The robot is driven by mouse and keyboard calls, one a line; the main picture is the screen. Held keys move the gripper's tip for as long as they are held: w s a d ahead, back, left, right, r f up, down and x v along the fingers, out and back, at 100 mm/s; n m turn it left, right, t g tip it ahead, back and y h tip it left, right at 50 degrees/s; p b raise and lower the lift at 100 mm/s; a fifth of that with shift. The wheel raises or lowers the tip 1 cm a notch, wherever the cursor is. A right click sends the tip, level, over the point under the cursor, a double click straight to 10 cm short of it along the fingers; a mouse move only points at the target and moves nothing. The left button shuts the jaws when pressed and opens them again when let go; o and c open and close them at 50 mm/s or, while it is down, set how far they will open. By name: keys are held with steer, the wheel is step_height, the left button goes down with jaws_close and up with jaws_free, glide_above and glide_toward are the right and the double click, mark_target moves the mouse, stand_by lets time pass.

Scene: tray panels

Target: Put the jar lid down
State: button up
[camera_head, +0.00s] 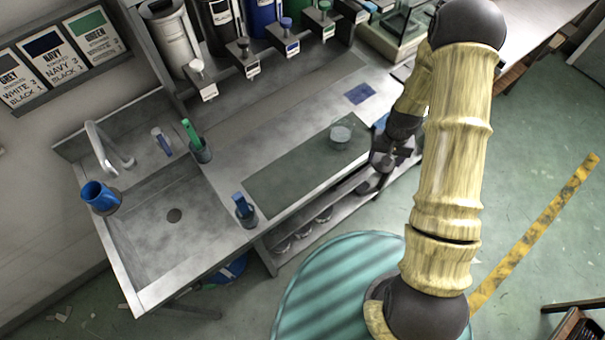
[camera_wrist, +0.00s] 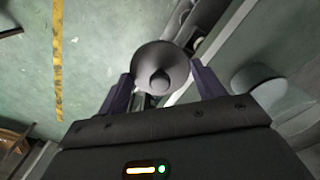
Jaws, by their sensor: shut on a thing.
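The jar lid (camera_wrist: 160,66) is a grey round disc with a small dark knob in its middle. In the wrist view it sits between the two dark fingers of my gripper (camera_wrist: 162,82), which is shut on it. In the head view my gripper (camera_head: 384,160) is at the right end of the dark green mat, near the counter's front edge, and I cannot make out the lid clearly there. A round, pale, glassy jar (camera_head: 341,134) stands on the mat, left of my gripper. A rounded grey shape at the right of the wrist view may be that jar.
The dark green mat (camera_head: 285,180) is bare left of the jar. A blue-handled brush in a holder (camera_head: 245,211) stands left of the mat, near a sink (camera_head: 165,235). A blue square (camera_head: 360,94) lies behind. Labelled dispensers line the back. A shelf runs below the counter.

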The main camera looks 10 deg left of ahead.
steer(key=shift+n, duration=0.3)
steer(key=a+r, duration=0.1)
steer(key=a, duration=0.2)
steer(key=s+a+r, duration=0.1)
steer(key=a, duration=0.3)
steer(key=a+r, duration=0.1)
steer(key=a, duration=0.3)
steer(key=shift+s+a+r, duration=0.1)
steer(key=shift+s+r, duration=0.05)
steer(key=shift+s, duration=0.05)
steer(key=s+a+r, duration=0.4)
steer(key=s+a, duration=0.2)
steer(key=a, duration=0.6)
steer(key=shift+r+b, duration=0.2)
steer(key=shift+b, duration=0.2)
steer(key=shift+a, duration=0.1)
steer(key=shift+f+p, duration=0.85)
steer(key=shift+f, duration=2.1)
steer(key=shift+f+p, duration=0.7)
steer(key=shift+f, duration=1.4)
